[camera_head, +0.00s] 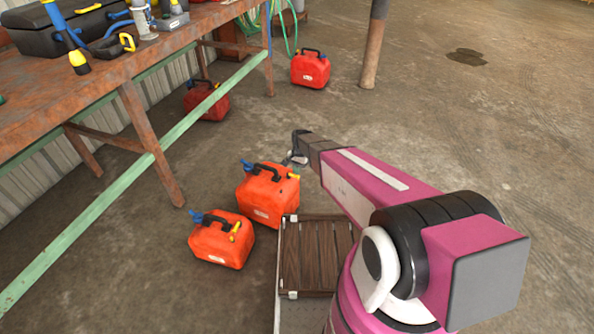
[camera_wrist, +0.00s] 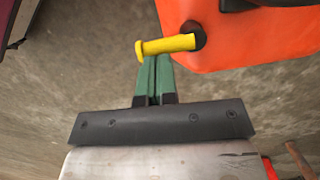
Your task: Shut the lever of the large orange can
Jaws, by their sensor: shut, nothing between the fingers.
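The large orange can (camera_head: 262,200) stands on the floor beside a low slatted platform, with a black handle and blue cap on top. Its yellow lever (camera_head: 293,176) is at the upper right, close to my gripper (camera_head: 297,158). In the wrist view the orange can (camera_wrist: 262,45) fills the upper right. The yellow lever (camera_wrist: 166,46) sticks out to the left from a dark round pivot. My gripper (camera_wrist: 156,72) has its green fingers shut and empty, with the tips right at the lever. I cannot tell whether they touch it.
A second orange can (camera_head: 222,242) stands just left and in front. Red cans (camera_head: 207,101) and (camera_head: 310,69) stand farther back. A rusty workbench (camera_head: 110,75) with green rails is at left. The slatted platform (camera_head: 292,265) lies below my arm. Open floor lies right.

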